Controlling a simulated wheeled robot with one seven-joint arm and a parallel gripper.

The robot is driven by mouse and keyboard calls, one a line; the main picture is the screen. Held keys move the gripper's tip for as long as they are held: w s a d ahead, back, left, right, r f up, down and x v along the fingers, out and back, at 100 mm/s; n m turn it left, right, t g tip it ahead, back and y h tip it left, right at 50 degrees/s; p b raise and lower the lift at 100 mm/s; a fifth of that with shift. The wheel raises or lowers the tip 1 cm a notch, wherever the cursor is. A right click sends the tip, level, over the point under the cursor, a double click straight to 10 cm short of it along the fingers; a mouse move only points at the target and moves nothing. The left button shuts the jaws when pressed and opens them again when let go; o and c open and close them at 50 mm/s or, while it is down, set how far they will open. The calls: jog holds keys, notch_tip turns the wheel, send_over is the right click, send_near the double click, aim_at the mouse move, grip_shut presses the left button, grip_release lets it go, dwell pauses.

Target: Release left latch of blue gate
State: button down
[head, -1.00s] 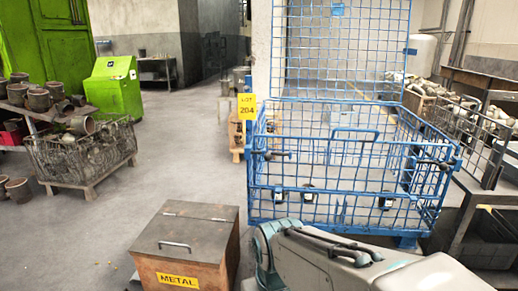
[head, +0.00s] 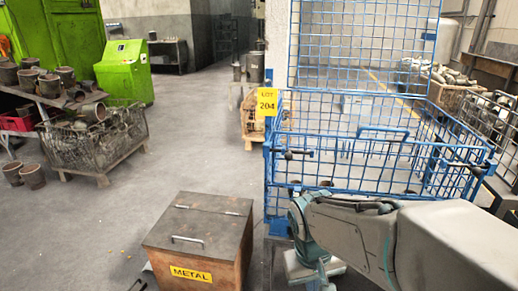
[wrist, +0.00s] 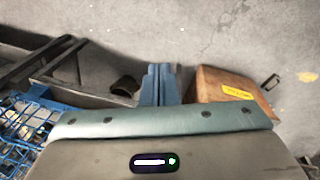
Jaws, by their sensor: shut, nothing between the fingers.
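The blue mesh crate (head: 283,215) stands right of centre in the head view. Its front gate's lower part is largely hidden behind my arm. A dark-knobbed lever (head: 298,154) sits at its left front corner, apparently the left latch; its exact position is unclear. A similar dark lever (head: 465,166) is at the right corner. Part of the blue mesh also shows at the left edge of the wrist view (wrist: 22,122). My gripper (wrist: 160,72) is shut and empty, seen against the grey floor beside the brown metal box, apart from the latch.
The brown box labelled METAL (head: 200,240) stands on the floor left of the crate. A wire basket of parts (head: 95,140) stands further left. Open floor lies between basket and crate.

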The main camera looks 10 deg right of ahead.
jog(key=w+r+n+h+p, duration=0.1)
jog(key=w+r+h+p, duration=0.35)
jog(key=w, duration=0.25)
jog(key=w+r+n+h+p, duration=0.1)
jog(key=w+r+h+p, duration=0.3)
jog(key=w+p, duration=0.3)
jog(key=w+a+r+n+t+h+p, duration=0.1)
jog(key=w+a+r+n+t+p, duration=0.1)
jog(key=w+a+t, duration=0.3)
jog(key=w+a+r+n+t+h+p, duration=0.2)
jog(key=w+a+r+t+p, duration=0.1)
jog(key=w+a, duration=0.5)
jog(key=shift+w+a+r+t+p, duration=0.2)
jog(key=shift+a+r+t+p, duration=0.15)
jog(key=shift+t+p, duration=0.6)
jog(key=s+d+p+x, duration=0.2)
jog(key=p+x, duration=0.1)
jog(key=x, duration=0.9)
jog(key=shift+d+f+p, duration=0.25)
jog(key=shift+f+p, duration=0.05)
jog(key=shift+p, duration=0.1)
